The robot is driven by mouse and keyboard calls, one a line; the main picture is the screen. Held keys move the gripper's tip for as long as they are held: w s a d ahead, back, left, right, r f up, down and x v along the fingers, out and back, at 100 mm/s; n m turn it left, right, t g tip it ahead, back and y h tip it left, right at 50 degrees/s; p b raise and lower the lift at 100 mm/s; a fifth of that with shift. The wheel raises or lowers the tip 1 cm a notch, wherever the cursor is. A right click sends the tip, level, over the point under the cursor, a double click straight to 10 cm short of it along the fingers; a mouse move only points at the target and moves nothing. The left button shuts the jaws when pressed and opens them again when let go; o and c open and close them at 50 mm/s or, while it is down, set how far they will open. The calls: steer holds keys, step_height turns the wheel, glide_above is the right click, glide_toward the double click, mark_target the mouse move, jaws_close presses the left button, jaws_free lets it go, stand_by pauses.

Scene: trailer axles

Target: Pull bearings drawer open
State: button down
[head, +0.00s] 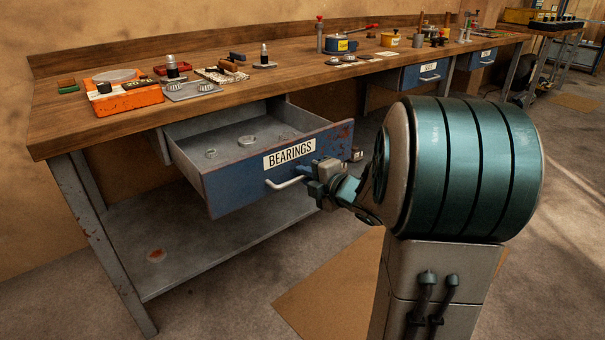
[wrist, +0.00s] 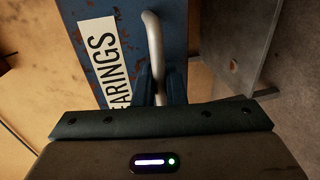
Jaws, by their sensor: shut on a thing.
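The blue bearings drawer (head: 225,185) with a white BEARINGS label (head: 290,153) stands pulled out from under the workbench. Its inside shows, with a few metal rings (head: 247,141) on its grey floor. The pale bar handle (head: 284,183) is on the drawer front. My gripper (head: 312,174) is at the right end of this handle and shut on it. In the wrist view the handle (wrist: 153,40) runs down between my fingers (wrist: 158,88), beside the label (wrist: 101,58). The fingertips are partly hidden by the gripper body.
The wooden workbench (head: 130,122) carries an orange case (head: 130,100), small tools and parts. Two more blue drawers (head: 425,75) (head: 482,57) are shut farther right. A grey lower shelf (head: 190,240) lies below the drawer. Floor in front is clear, with a brown mat (head: 335,290).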

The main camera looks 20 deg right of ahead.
steer(key=c, duration=1.6)
jaws_free()
steer(key=shift+d, duration=0.1)
steer(key=shift+s, duration=0.1)
steer(key=p+v, duration=0.3)
steer(key=v, duration=1)
steer(key=shift+s+d+r, duration=0.1)
steer(key=shift+s+d, duration=0.05)
steer(key=shift+s, duration=0.15)
